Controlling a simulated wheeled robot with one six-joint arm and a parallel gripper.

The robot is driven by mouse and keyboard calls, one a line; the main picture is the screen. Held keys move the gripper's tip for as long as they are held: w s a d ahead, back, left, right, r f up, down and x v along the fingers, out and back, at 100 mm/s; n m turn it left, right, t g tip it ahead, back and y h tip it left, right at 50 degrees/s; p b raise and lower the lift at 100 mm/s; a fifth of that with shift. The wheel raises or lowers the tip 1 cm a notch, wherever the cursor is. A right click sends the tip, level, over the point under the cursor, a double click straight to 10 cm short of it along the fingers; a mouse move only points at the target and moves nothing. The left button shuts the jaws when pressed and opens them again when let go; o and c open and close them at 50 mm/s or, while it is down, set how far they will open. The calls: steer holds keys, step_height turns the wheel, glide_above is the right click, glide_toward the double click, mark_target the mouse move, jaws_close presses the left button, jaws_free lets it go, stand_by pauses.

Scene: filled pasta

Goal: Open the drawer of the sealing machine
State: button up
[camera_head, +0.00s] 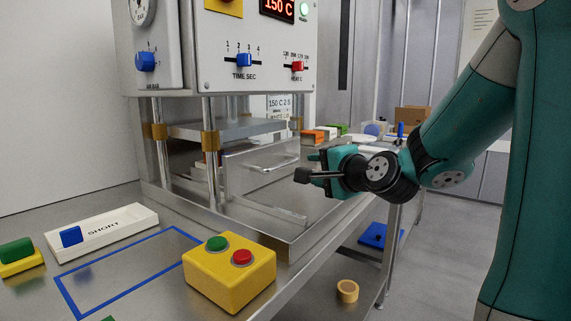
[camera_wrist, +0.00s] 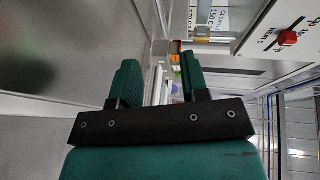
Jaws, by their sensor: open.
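The sealing machine (camera_head: 255,76) stands on a steel bench, with a white control panel above and a metal plate on posts below. Its drawer (camera_head: 258,208) appears as a low metal tray part under the plate; I cannot tell how far in it sits. A thin bar handle (camera_head: 268,168) shows at the machine's front. My gripper (camera_head: 308,168) is at the right of the handle, pointing left, and seems apart from it. In the wrist view my gripper (camera_wrist: 158,82) has its fingers spread, with a pale upright strip seen between them; contact cannot be told.
A yellow button box (camera_head: 229,272) with green and red buttons stands at the bench front. A white SHORT tray (camera_head: 125,228) and a blue taped outline (camera_head: 75,296) lie left. A tan ring (camera_head: 347,291) and a blue item (camera_head: 377,235) lie lower right.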

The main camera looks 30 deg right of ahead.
mark_target(287, 165)
steer(key=shift+w+r+p, duration=0.15)
steer(key=shift+w+p, duration=1)
steer(key=shift+p, duration=1.6)
steer(key=w+p, duration=0.2)
steer(key=w, duration=0.1)
steer(key=w+f+p, duration=0.1)
steer(key=w+p, duration=0.1)
steer(key=w, duration=0.2)
steer(key=w+f+p, duration=0.1)
steer(key=w+p, duration=0.2)
steer(key=w, duration=0.1)
steer(key=shift+d+f, duration=0.25)
steer(key=shift+d, duration=0.05)
steer(key=shift+w+f, duration=0.2)
steer(key=shift+w, duration=0.15)
steer(key=shift+c, duration=0.4)
jaws_close()
